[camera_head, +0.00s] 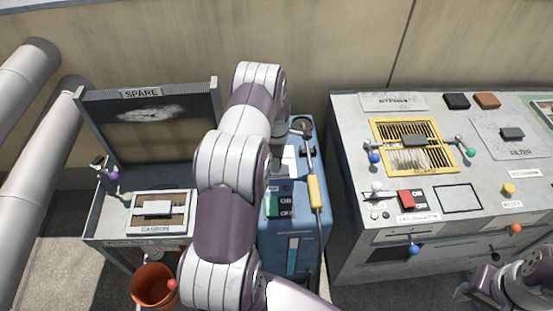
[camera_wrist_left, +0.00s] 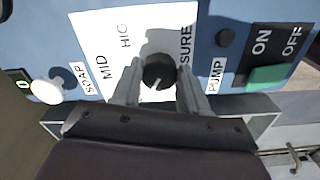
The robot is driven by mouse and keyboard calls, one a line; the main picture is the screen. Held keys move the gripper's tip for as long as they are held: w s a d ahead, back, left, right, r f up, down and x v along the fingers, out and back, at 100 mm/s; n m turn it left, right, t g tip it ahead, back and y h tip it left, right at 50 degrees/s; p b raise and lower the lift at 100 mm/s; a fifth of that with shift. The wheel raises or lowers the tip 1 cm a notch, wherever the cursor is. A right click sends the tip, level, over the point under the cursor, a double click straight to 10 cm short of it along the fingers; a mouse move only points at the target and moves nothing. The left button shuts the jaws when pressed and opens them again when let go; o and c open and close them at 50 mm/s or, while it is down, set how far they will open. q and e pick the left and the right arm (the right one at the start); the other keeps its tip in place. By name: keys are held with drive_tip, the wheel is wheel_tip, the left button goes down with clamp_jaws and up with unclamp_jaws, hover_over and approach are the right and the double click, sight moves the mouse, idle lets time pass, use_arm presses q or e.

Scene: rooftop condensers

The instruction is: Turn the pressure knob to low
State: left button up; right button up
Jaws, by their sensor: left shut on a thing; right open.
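The dark round pressure knob (camera_wrist_left: 158,71) sits on a white label plate (camera_wrist_left: 98,35) on the blue machine (camera_head: 297,240). MID, part of HIGH and part of PRESSURE can be read; no LOW mark is visible. A short pale mark on the knob points toward the bottom of the wrist view, slightly left. My left gripper (camera_wrist_left: 159,76) is shut on the knob, one finger on each side. In the head view my left arm hides the knob and this gripper. My right gripper (camera_head: 471,288) is at the lower right, open, seen only in part.
A green ON/OFF pump switch (camera_wrist_left: 268,77) and a white soap knob (camera_wrist_left: 46,91) flank the plate. A yellow-handled wand (camera_head: 315,192) stands on the machine's right. A spare-parts bench (camera_head: 92,215), orange bucket (camera_head: 150,287) and grey control console (camera_head: 350,215) stand around it.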

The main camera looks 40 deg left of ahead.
use_arm(q)
drive_tip(key=shift+w+r, duration=0.1)
drive_tip(key=o, duration=1.1)
drive_tip(key=shift+c, duration=0.2)
wheel_tip(320, 180, up, 13)
drive_tip(key=shift+f, duration=0.2)
